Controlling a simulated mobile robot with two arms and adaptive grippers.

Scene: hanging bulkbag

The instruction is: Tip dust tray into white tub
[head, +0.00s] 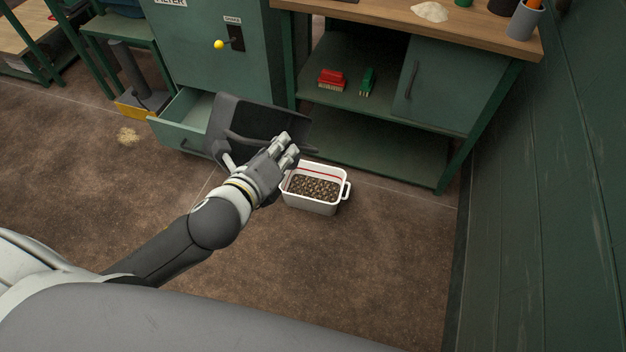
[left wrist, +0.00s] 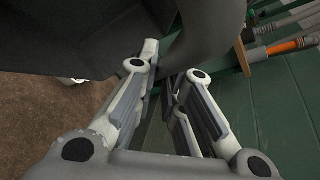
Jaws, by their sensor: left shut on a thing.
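The dark grey dust tray (head: 235,112) is raised above the floor in front of the open drawer, and it looks tilted. My left gripper (head: 287,146) is shut on the tray's handle. In the left wrist view the tray (left wrist: 50,35) fills the upper left, and its curved handle (left wrist: 213,30) passes by my fingers (left wrist: 168,78). The white tub (head: 312,206) stands on the floor just right of and below my left gripper. It holds brown granular material and has a red line around its inside. I cannot tell whether dust is left in the tray. My right gripper is not in view.
A green cabinet (head: 195,55) with an open drawer (head: 181,118) stands behind the tray. A workbench (head: 400,22) with a lower shelf stands behind the tub. A green wall (head: 545,200) closes off the right. The floor in front of the tub is clear. A small pale pile (head: 128,135) lies at the left.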

